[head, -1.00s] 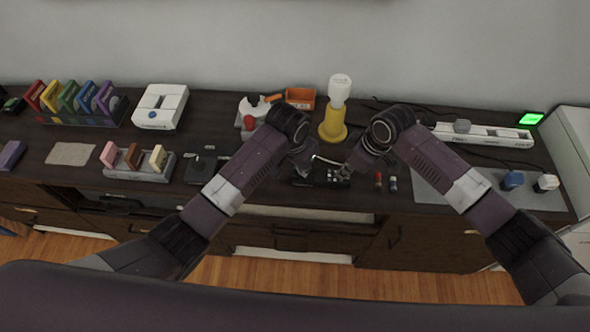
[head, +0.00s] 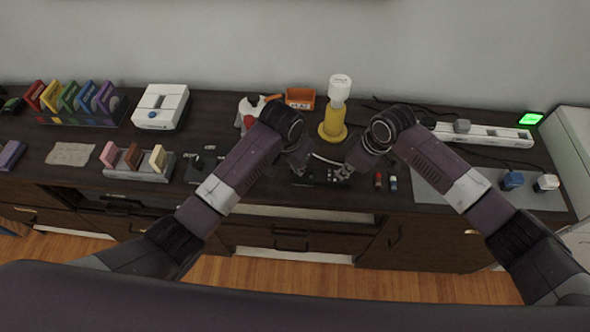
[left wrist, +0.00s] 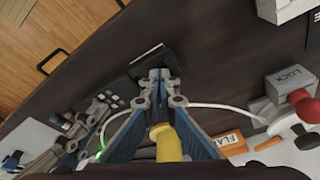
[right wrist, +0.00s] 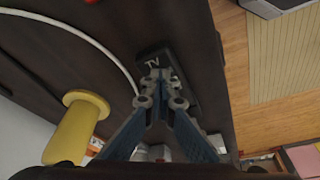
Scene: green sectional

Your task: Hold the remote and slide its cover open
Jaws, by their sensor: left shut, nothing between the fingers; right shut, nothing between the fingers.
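The dark remote (head: 318,182) lies on the desk near its front edge, between and below my grippers. In the right wrist view its end with pale "TV" lettering (right wrist: 152,62) shows just past my fingertips. My left gripper (head: 299,168) is shut and empty at the remote's left part. My right gripper (head: 347,171) is shut and empty at its right part. Contact cannot be told, and the cover is not clearly visible.
A yellow bottle with a white top (head: 334,120) stands behind the grippers. An orange box (head: 300,98) and a white device with a red knob (head: 249,110) are behind the left one. A white cable (left wrist: 205,106) curves nearby. Small red and blue items (head: 386,182) lie to the right.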

